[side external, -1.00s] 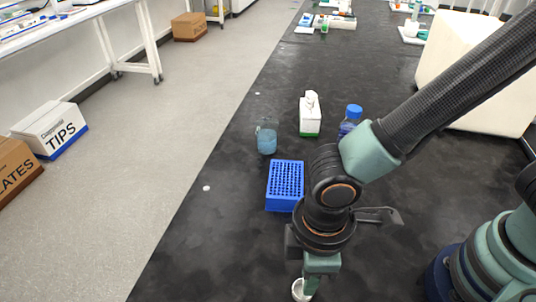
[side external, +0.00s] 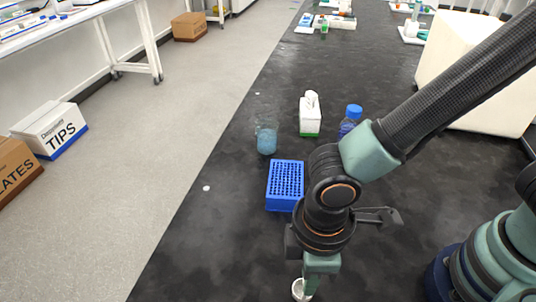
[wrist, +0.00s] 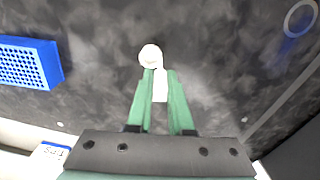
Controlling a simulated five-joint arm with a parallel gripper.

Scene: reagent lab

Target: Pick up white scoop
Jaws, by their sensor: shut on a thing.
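The white scoop (wrist: 151,56) is in the wrist view, with its round bowl just beyond the fingertips and its pale handle running back between the fingers. My gripper (wrist: 160,76) is shut on the handle with its green fingers on either side. In the side external view, my gripper (side external: 307,284) points down near the bottom edge, and the scoop (side external: 299,291) shows only in part at its tip. I cannot tell whether the scoop touches the bench.
A blue tip rack (side external: 285,186) stands on the black bench beyond my gripper. A beaker of blue liquid (side external: 267,140), a white and green bottle (side external: 310,115) and a blue-capped bottle (side external: 350,122) stand farther back. Bare bench lies left of my gripper, up to the bench edge.

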